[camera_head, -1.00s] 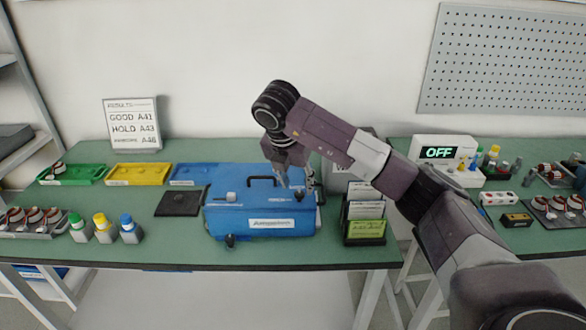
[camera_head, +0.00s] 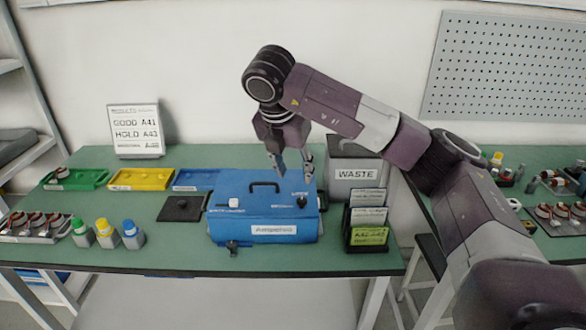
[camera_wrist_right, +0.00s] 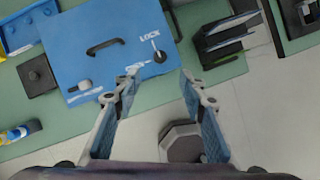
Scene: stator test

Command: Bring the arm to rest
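My right arm comes in from the right in the head view. Its right gripper (camera_head: 291,171) points down above the right part of the blue test box (camera_head: 262,214), clear of it. In the right wrist view the right gripper (camera_wrist_right: 157,88) has its two fingers apart with nothing between them. The box's lid is closed, with a black handle (camera_head: 264,185) on top and a lever knob labelled LOCK (camera_wrist_right: 159,56) near its right end. My left gripper is not in view.
A grey WASTE bin (camera_head: 352,177) and a card rack (camera_head: 367,222) stand right of the box. Green (camera_head: 76,179), yellow (camera_head: 140,179) and blue (camera_head: 196,179) trays lie to the left. Several capped bottles (camera_head: 106,233) and a stator rack (camera_head: 36,227) stand at the front left. A results sign (camera_head: 135,131) stands behind.

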